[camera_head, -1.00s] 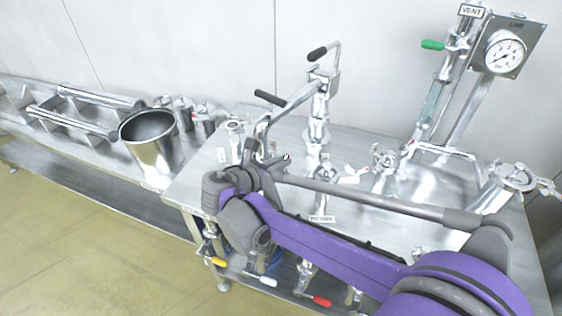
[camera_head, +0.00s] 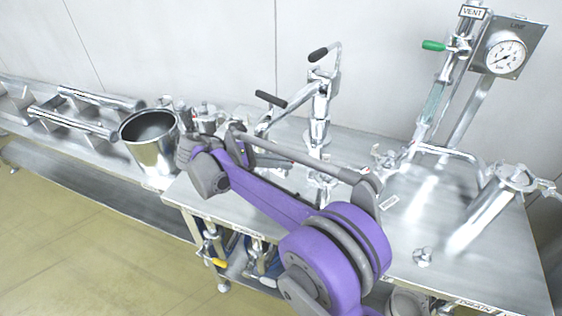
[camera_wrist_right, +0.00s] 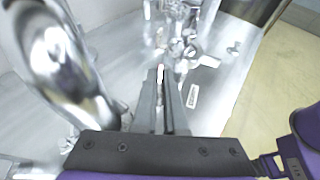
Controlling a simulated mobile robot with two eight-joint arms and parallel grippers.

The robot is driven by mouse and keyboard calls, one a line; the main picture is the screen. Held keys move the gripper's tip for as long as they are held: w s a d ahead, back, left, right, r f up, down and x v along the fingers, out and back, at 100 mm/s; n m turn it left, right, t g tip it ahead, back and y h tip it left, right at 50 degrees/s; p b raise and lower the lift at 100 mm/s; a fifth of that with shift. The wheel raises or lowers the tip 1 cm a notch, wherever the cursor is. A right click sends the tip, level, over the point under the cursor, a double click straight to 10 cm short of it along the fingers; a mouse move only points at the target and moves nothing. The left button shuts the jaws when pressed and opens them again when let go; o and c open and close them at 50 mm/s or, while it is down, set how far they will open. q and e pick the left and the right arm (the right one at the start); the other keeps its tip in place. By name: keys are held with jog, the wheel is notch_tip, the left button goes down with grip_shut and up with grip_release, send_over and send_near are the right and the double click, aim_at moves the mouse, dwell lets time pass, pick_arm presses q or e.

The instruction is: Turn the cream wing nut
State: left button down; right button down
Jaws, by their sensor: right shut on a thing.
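My right arm comes in from the lower right of the head view, and its wrist is near the steel pot; the fingertips do not show clearly there. In the right wrist view, the two long grey fingers of my right gripper (camera_wrist_right: 165,78) are close together. A small pale piece with a reddish spot, apparently the cream wing nut (camera_wrist_right: 161,72), shows between the fingertips. It is mostly covered by the fingers, and its angle cannot be told. My left gripper is not in view.
A steel pot (camera_head: 151,140) stands left of the bench. Black-handled upright pipework (camera_head: 318,110) rises behind my arm. A gauge panel (camera_head: 505,52) with a green-handled valve (camera_head: 434,45) is at the back right.

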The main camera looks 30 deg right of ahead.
jog(key=shift+m+g, duration=0.5)
jog(key=shift+g, duration=0.1)
jog(key=shift+y, duration=0.3)
jog(key=c, duration=1)
grip_release()
jog(key=shift+r, duration=0.1)
